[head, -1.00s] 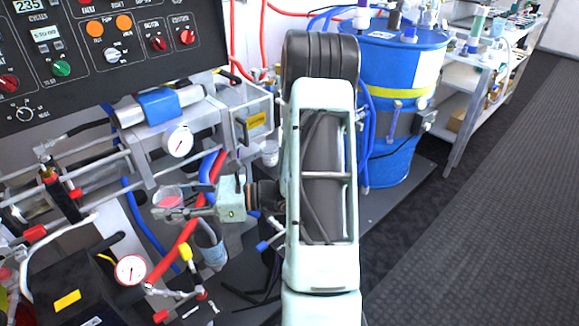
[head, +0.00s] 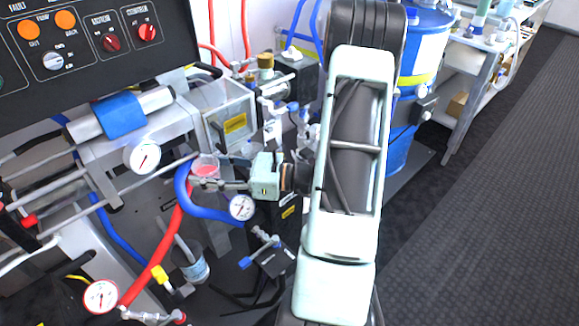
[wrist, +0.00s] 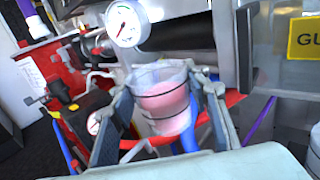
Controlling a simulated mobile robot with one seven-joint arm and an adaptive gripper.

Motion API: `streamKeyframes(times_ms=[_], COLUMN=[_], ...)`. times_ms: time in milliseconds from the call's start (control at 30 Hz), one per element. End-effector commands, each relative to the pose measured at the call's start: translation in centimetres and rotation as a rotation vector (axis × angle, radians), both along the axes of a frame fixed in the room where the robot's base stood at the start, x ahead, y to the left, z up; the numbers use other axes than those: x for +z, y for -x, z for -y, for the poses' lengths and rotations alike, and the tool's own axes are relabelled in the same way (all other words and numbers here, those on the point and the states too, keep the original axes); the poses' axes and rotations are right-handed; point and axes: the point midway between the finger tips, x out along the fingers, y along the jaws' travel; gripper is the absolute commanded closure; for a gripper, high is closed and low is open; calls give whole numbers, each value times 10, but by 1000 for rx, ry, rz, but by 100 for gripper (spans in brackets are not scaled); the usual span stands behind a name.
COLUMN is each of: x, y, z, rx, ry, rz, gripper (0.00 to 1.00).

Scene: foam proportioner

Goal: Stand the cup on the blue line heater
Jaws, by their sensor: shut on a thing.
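My gripper (head: 207,174) is shut on a clear cup (head: 204,168) with pink liquid in it. In the wrist view the cup (wrist: 166,98) sits upright or nearly so between the two fingers (wrist: 165,105), with the liquid below its rim. In the head view the cup is in the air, in front of the grey metal housing.
A silver cylinder with a blue band (head: 122,115) and a round gauge (head: 142,157) are left of the cup. Blue and red hoses cross below it. A blue drum (head: 425,45) stands behind my arm. Clear dark floor (head: 490,200) lies to the right.

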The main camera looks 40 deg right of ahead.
Motion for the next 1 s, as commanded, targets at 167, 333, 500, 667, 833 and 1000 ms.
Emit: streamKeyframes(times_ms=[167, 333, 500, 667, 833, 1000], x=[20, 33, 38, 33, 25, 22], y=[44, 82, 104, 106, 100, 94], z=[60, 98, 115, 122, 129, 134], rx=[-227, -413, -514, -537, -536, -535], ry=[-8, -5, 1, 7, 10, 8], rz=[-3, -4, -5, -1, 1, 0], gripper=[88, 88, 88, 88, 88, 88])
